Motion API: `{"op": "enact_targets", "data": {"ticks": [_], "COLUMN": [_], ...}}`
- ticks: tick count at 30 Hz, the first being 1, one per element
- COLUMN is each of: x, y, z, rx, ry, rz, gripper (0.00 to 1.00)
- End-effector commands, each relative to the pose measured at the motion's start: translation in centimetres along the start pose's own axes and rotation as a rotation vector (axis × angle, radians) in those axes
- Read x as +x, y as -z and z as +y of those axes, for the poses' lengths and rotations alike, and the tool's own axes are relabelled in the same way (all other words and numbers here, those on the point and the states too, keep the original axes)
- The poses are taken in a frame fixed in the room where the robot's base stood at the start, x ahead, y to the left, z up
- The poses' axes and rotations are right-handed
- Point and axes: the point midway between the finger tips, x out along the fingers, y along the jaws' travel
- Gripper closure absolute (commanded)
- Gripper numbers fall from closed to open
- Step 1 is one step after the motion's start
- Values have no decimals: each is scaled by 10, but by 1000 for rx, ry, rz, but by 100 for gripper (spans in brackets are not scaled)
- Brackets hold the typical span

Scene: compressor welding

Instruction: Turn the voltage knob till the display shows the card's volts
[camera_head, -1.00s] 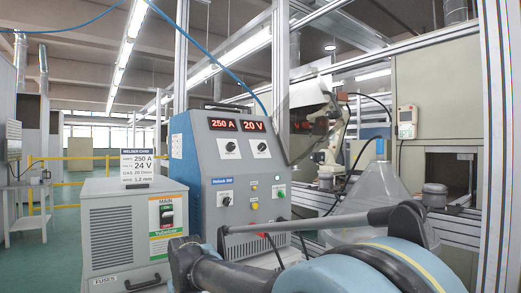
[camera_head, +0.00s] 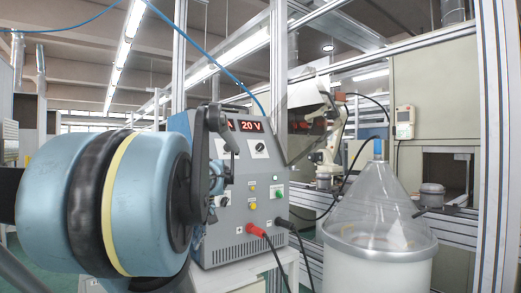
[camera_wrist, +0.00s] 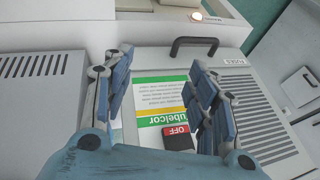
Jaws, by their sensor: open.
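The blue-grey welder (camera_head: 240,220) stands in the middle of the head view. Its red voltage display (camera_head: 251,126) reads 20 V. The black voltage knob (camera_head: 259,148) sits just below it, with nothing touching it that I can see. My arm covers the left part of the panel, including most of the amp display. The welder card is hidden behind my arm. My gripper (camera_wrist: 158,60) is open and empty in the wrist view, over the grey fuse cabinet (camera_wrist: 262,130) with its green, white and yellow label (camera_wrist: 162,97).
A clear cone on a white drum (camera_head: 375,225) stands right of the welder. Red and black cables (camera_head: 262,238) plug into the welder's lower front. A dark handle (camera_wrist: 194,42) and an OFF plate (camera_wrist: 177,137) show on the cabinet in the wrist view.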

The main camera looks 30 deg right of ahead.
Motion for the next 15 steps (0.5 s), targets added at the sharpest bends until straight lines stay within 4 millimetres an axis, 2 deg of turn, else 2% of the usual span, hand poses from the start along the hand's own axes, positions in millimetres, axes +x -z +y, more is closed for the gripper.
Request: {"op": "enact_targets", "data": {"ticks": [1, 6, 11, 15], "x": [-17, -72, -128, -182], "y": [18, 71, 115, 146], "z": [9, 36, 71, 108], "rx": [13, 19, 19, 13], "ry": [13, 57, 79, 80], "rz": [28, 132, 245, 353], "gripper": [47, 47, 47, 47]}}
